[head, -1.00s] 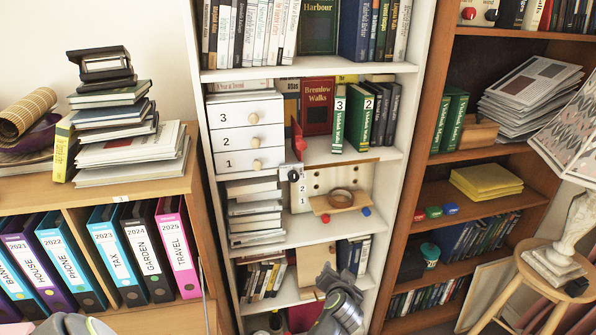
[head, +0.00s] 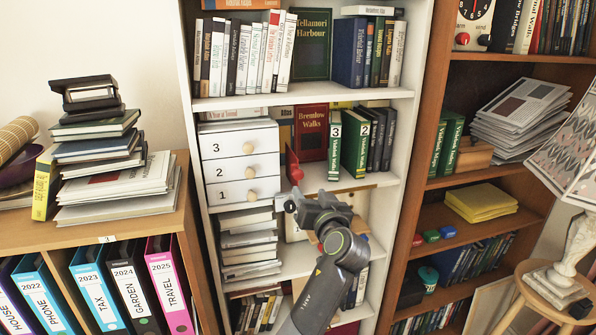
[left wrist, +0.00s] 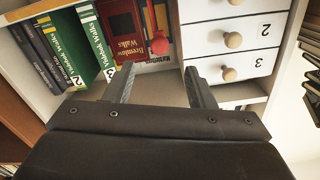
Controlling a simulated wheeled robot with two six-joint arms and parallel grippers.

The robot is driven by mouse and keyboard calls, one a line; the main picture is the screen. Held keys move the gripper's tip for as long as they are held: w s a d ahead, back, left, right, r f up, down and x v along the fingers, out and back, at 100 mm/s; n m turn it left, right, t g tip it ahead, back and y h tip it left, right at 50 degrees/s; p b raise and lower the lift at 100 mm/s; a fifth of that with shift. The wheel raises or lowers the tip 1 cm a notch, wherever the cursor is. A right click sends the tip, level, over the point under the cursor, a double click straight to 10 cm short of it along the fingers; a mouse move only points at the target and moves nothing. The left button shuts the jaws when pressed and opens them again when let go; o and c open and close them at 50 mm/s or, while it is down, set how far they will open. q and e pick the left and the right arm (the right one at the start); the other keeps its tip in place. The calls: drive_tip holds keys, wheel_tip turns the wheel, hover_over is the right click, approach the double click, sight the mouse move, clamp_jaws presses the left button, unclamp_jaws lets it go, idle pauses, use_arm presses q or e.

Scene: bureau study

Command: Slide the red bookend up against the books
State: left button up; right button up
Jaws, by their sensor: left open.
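The red bookend (head: 291,163) stands on the middle shelf of the white bookcase, just right of the drawer unit, with a round red knob (head: 296,176) at its front. The knob also shows in the left wrist view (left wrist: 160,43). The upright green volumes (head: 354,143) and dark books stand to its right, with a gap between. The red Bremlow Walks book (head: 312,133) faces out behind that gap. My left gripper (head: 289,198) is open and empty, in front of and below the knob; its fingers (left wrist: 160,84) point toward the shelf. My right gripper is not in view.
The white drawer unit (head: 240,166) with wooden knobs fills the shelf left of the bookend. The shelf below holds stacked books (head: 250,243). A brown bookcase (head: 425,190) stands on the right. The white shelf board (head: 345,181) is clear in front of the books.

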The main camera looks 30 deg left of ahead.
sight(300, 176)
use_arm(q)
drive_tip(key=p+x, duration=0.2)
drive_tip(key=x, duration=0.7)
drive_tip(key=shift+w+a+r+p, duration=0.1)
drive_tip(key=shift+w+p, duration=0.1)
drive_tip(key=shift+p, duration=0.1)
drive_tip(key=shift+x, duration=0.85)
clamp_jaws()
